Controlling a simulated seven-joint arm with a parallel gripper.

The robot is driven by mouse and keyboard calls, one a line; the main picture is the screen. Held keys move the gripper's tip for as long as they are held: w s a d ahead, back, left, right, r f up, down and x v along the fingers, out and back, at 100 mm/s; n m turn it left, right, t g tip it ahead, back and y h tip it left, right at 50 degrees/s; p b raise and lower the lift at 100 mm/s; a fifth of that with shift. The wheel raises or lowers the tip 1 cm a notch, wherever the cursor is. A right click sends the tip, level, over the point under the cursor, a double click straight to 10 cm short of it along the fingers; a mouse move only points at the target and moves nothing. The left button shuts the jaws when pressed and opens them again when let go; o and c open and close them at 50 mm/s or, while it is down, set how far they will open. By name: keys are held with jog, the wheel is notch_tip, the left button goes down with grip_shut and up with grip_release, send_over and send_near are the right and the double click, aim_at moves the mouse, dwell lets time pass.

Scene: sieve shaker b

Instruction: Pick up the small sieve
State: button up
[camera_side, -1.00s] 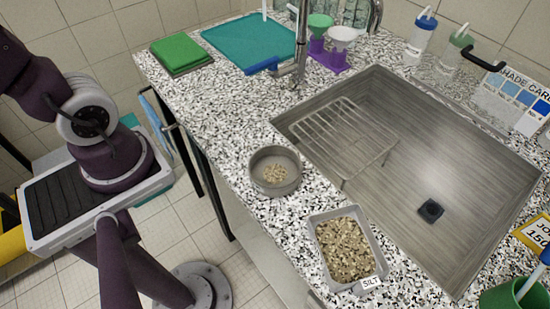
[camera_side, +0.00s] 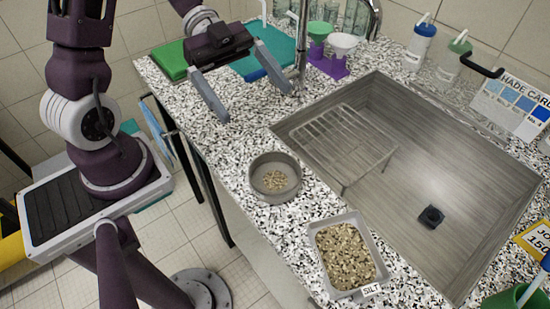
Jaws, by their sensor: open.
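The small sieve (camera_side: 256,187) is a round, grey, shallow pan with some pale grains on its floor. It stands upright on the speckled counter, left of the sink. My gripper (camera_side: 254,104) is above the counter, behind the sieve and higher up in the picture. Its two grey fingers are wide apart and point down toward the front. Nothing is between them, and they are apart from the sieve.
A tray of grains labelled SILT (camera_side: 368,240) stands in front of the sieve. The sink (camera_side: 430,180) with a wire rack (camera_side: 345,145) lies to the right. Bare counter (camera_side: 215,150) surrounds the sieve.

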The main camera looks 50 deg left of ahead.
send_near(273, 179)
jog(key=d+r, duration=0.2)
jog(key=d, duration=0.1)
jog(key=shift+w+r, duration=0.1)
jog(key=shift+r, duration=0.25)
jog(key=d+f, duration=0.2)
jog(key=d, duration=0.1)
jog(key=d+f, duration=0.1)
jog(key=d, duration=0.1)
jog(key=shift+d+f, duration=0.15)
jog(key=shift+f, duration=0.25)
jog(key=shift+d+f, duration=0.2)
jog(key=shift+d, duration=0.25)
jog(key=c, duration=1.1)
